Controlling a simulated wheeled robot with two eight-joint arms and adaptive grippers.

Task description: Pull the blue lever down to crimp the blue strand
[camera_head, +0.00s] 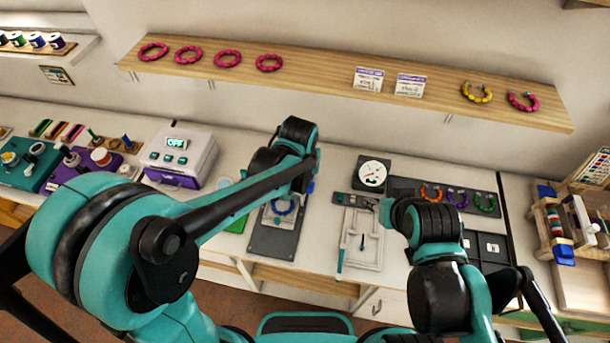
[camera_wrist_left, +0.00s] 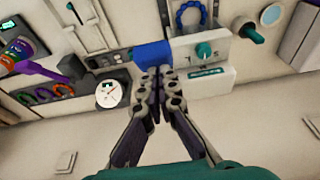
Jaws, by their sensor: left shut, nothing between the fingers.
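The blue lever (camera_wrist_left: 152,55) is a blue block at the left side of the white crimping unit (camera_wrist_left: 215,80) in the left wrist view. In the head view only a small blue bit of the lever (camera_head: 311,187) shows beside my left arm. The blue strand (camera_wrist_left: 190,14) is a curved row of blue beads; it also shows on a dark plate in the head view (camera_head: 284,206). My left gripper (camera_wrist_left: 154,74) is shut and empty, its fingertips close to the lever's lower edge; contact cannot be told. My right arm's fingers are not clearly visible.
A round dial (camera_wrist_left: 109,94) and a pale tray (camera_head: 361,240) lie beside the plate. A white box with an OFF display (camera_head: 180,155) stands to the left. Orange, purple and green strands (camera_head: 457,198) lie on a dark board. A wooden shelf (camera_head: 330,85) runs above.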

